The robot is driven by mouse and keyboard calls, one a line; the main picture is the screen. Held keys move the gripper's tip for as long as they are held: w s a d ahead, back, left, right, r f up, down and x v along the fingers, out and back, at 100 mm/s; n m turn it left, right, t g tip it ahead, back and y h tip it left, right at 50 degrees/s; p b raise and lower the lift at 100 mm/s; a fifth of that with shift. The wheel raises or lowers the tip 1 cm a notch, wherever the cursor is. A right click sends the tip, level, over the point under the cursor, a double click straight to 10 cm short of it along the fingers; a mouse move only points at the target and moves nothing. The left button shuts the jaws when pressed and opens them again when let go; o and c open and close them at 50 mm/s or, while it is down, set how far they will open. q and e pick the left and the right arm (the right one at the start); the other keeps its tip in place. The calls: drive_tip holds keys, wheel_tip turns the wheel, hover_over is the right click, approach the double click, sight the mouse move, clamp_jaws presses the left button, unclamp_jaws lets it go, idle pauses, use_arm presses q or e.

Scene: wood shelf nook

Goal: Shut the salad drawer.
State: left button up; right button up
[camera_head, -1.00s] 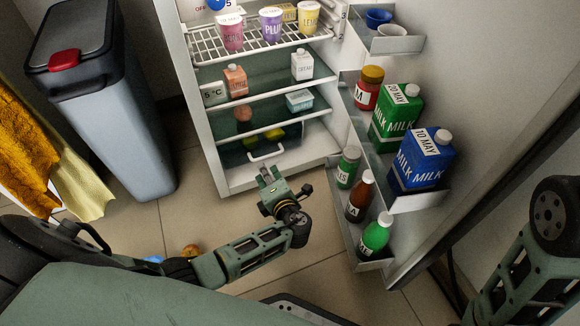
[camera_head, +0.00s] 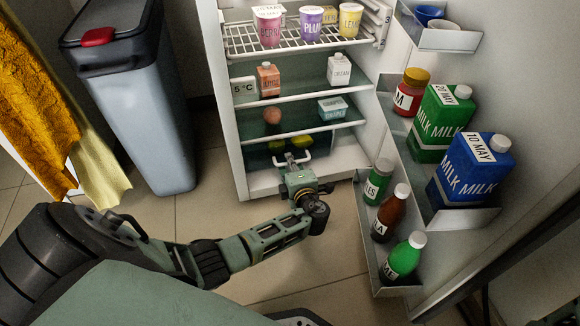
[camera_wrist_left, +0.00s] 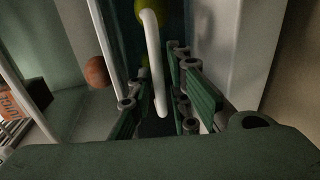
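The salad drawer (camera_head: 259,160) is the dark, see-through bin at the bottom of the open fridge, with yellow-green produce inside. How far it stands out is hard to tell. Its white bar handle (camera_head: 304,156) faces me. My left gripper (camera_head: 292,165) is at the handle. In the left wrist view, the handle (camera_wrist_left: 152,55) runs between the spread green fingers of the left gripper (camera_wrist_left: 158,100), with gaps on both sides. Whether a finger touches it I cannot tell. My right gripper is out of view.
The fridge door stands open on the right; its lower bin (camera_head: 398,286) holds several bottles. Blue (camera_head: 470,168) and green (camera_head: 439,118) milk cartons stand higher. A grey trash bin (camera_head: 137,120) is left. Shelves above the drawer hold food. Floor tiles before the fridge are clear.

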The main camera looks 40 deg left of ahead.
use_arm(q)
clamp_jaws()
idle(0.4)
